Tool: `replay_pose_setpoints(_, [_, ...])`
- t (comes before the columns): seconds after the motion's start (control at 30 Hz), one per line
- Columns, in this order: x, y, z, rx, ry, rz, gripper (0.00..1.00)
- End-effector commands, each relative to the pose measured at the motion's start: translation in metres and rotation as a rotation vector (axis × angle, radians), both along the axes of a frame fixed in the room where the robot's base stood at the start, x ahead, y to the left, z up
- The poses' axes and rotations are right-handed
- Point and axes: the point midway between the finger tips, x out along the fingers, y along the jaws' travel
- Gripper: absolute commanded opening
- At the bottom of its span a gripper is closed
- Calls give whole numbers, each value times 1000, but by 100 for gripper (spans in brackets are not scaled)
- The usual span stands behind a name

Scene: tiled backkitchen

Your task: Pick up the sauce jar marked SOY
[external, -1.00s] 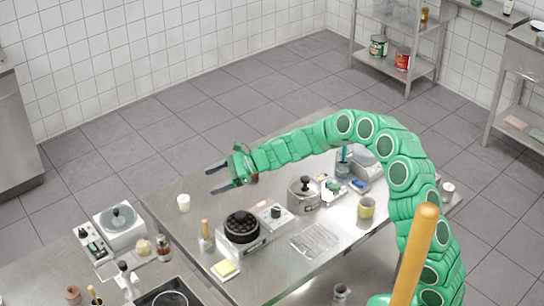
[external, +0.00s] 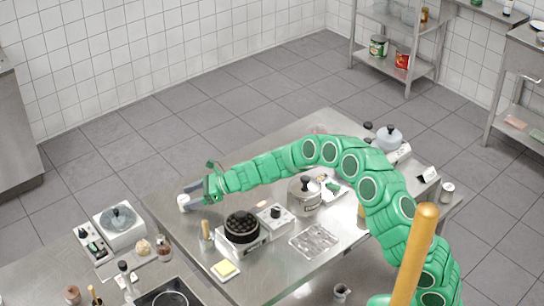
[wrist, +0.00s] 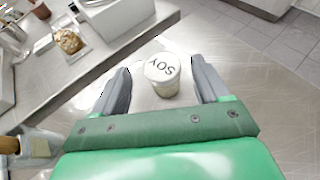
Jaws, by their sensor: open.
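The sauce jar (wrist: 162,78) is a small pale jar with a white lid marked SOY, standing upright on the steel table (wrist: 255,100). In the external view the jar (external: 183,202) is near the table's left corner. My gripper (wrist: 160,80) is open, with one grey finger on each side of the jar. Gaps show between the jar and both fingers in the wrist view. In the external view my gripper (external: 190,199) is low over the table at the jar, and its fingers partly overlap it.
A brush with a wooden handle (external: 205,230) stands close by, also at the lower left of the wrist view. A black round-plated cooker (external: 242,226) and a lidded pot (external: 304,194) stand farther right. A second counter (external: 40,270) lies to the left across a gap.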

Motion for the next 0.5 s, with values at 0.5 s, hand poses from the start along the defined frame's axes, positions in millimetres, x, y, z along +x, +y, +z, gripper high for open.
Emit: replay_pose_setpoints(0.5, [-4,37,-20,-2,-2,1,75])
